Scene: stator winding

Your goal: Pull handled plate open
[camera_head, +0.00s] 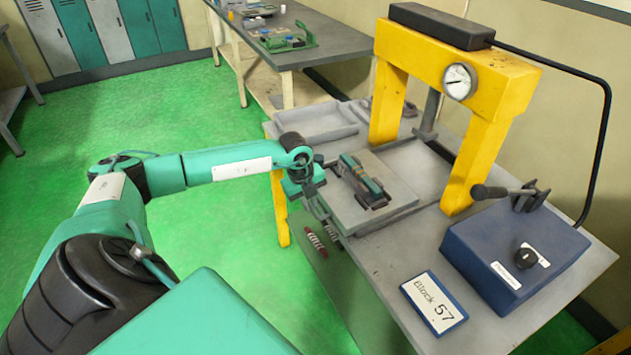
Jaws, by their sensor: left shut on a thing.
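The grey plate (402,188) lies on the workbench in front of the yellow press, carrying a dark and teal fixture (364,186). Its near left edge is next to my left gripper (326,218). My left arm comes in from the left, and its gripper points down at that edge, shut on what seems to be the plate's handle. The handle itself is mostly hidden by the gripper. My right gripper is not in view.
The yellow press frame (480,150) with a gauge stands behind the plate. A blue control box (510,250) with a lever and a "Block 57" sign (434,303) are at right. A grey tray (318,125) lies behind. Green floor at left is clear.

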